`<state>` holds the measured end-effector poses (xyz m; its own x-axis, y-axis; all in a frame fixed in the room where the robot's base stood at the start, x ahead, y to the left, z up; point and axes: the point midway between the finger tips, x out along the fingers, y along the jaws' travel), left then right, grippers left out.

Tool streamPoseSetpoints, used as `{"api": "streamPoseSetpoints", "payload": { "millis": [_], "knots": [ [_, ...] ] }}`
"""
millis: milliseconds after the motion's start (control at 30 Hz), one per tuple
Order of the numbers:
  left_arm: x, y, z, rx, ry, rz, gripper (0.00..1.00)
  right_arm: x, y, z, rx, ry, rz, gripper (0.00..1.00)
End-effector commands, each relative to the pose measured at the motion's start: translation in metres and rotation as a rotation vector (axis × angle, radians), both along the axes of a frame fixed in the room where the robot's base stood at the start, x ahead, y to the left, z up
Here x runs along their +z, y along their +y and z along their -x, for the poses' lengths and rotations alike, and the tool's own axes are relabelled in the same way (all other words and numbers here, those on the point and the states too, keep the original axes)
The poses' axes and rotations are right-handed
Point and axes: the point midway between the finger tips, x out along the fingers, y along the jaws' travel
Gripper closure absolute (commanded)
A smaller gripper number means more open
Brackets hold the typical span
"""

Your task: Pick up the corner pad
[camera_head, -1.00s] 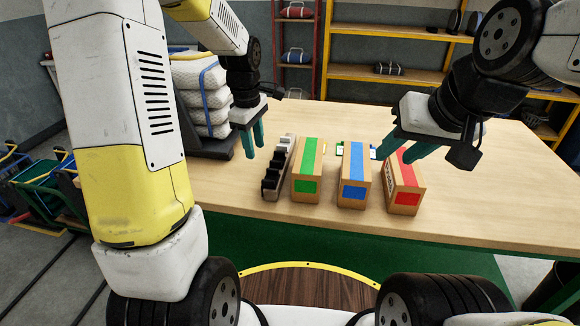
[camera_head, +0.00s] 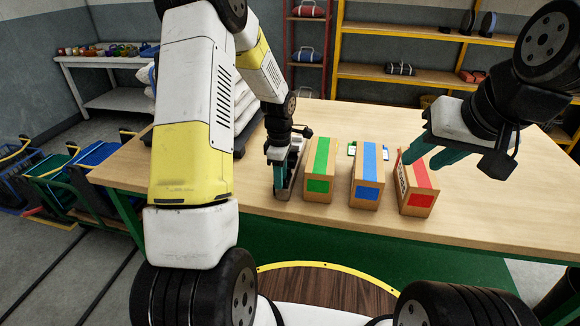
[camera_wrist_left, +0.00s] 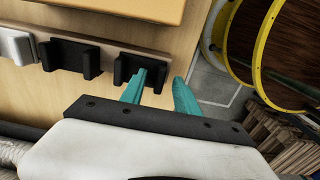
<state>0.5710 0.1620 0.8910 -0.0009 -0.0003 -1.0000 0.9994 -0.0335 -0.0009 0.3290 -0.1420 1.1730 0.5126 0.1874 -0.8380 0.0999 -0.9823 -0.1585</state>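Black corner pads stand in a row on a narrow strip (camera_wrist_left: 92,60) in the left wrist view. The end corner pad (camera_wrist_left: 122,66) is nearest my left gripper (camera_wrist_left: 160,78), and another corner pad (camera_wrist_left: 68,56) is further left. My left gripper is open, one teal finger overlapping the end pad and the other just past its right side; whether they touch is unclear. In the head view my left gripper (camera_head: 283,160) is low over the row and hides most of it. My right gripper (camera_head: 432,151) is open and empty above the red-striped box.
Boxes with green (camera_head: 319,170), blue (camera_head: 367,176) and red (camera_head: 416,185) stripes stand right of the row on the wooden table (camera_head: 480,215). A white stack (camera_head: 240,108) is behind my left arm. A white-topped piece (camera_wrist_left: 16,46) stands further along the row.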

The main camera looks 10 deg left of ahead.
Motion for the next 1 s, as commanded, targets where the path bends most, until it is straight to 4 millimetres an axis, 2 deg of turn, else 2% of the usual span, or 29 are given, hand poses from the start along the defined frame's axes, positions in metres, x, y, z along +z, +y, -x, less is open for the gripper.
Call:
{"api": "streamPoseSetpoints", "payload": {
  "millis": [200,400,767,867,1000],
  "knots": [
    [-0.001,0.0,0.0,0.0,-0.001,0.0,0.63,0.0,0.0,0.0,0.0,0.0,0.0,0.64],
    [-0.001,0.0,0.0,0.0,-0.001,0.0,1.0,0.0,0.0,0.0,0.0,0.0,0.0,0.64],
    [0.001,0.0,-0.001,-0.001,-0.002,0.0,1.0,0.0,0.0,0.0,0.0,0.0,0.0,0.64],
    [0.008,0.0,-0.001,-0.001,-0.004,-0.001,1.0,0.0,0.0,0.0,0.0,0.0,0.0,0.64],
    [0.033,0.0,-0.002,0.0,-0.007,-0.001,1.0,0.0,0.0,0.0,0.0,0.0,0.0,0.64]
  ]
}}
